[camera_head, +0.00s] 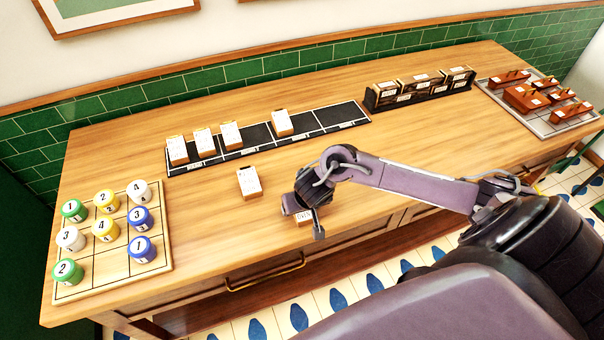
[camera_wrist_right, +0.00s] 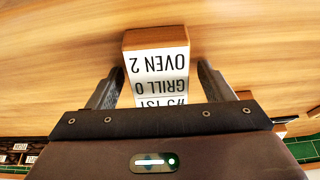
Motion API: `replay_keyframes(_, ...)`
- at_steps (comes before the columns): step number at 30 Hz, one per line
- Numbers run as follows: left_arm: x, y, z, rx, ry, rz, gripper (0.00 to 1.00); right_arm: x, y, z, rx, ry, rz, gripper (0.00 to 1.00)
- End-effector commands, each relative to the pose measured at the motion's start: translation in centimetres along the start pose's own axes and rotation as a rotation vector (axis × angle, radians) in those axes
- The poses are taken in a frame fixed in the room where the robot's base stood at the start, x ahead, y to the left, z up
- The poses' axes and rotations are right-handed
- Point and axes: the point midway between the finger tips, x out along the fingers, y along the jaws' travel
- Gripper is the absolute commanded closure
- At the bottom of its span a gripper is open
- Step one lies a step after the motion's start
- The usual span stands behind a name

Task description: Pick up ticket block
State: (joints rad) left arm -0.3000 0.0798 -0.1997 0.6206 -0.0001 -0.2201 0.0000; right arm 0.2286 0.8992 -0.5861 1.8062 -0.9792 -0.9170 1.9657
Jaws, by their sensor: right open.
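A ticket block (camera_wrist_right: 158,66), a wooden block with a white printed face, stands between the open fingers of my right gripper (camera_wrist_right: 160,90) in the right wrist view. The printed words there include OVEN 2 and GRILL 0. In the head view my right gripper (camera_head: 303,219) is low over the counter's front edge, mostly covering that block (camera_head: 304,217). A second ticket block (camera_head: 249,182) lies alone on the counter to its left. Several more ticket blocks (camera_head: 231,135) stand on the black rail (camera_head: 257,133) behind. My left gripper is not in view.
A wooden board (camera_head: 90,284) with several numbered green, yellow, white and blue pots is at the left. A dark holder (camera_head: 420,92) with boxes stands at the back. A tray (camera_head: 549,122) with red-brown blocks is at the far right. The counter between rail and front edge is mostly clear.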

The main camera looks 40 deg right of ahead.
Motion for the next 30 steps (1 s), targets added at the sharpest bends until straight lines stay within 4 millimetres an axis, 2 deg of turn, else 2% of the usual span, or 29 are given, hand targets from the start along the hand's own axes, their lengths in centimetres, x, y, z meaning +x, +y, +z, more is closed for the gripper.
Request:
replay_keyframes(2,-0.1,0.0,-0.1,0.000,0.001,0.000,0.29,0.1,0.0,0.0,0.001,-0.001,0.000,0.28)
replay_keyframes(13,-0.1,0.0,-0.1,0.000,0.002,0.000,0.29,0.1,0.0,0.0,0.001,0.000,0.000,0.76)
replay_keyframes(24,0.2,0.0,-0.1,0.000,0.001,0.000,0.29,-0.2,0.0,-0.1,0.001,0.003,0.000,0.76)
replay_keyframes(30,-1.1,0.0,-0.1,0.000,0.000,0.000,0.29,-3.2,-0.1,-1.4,0.001,0.004,-0.003,0.76)
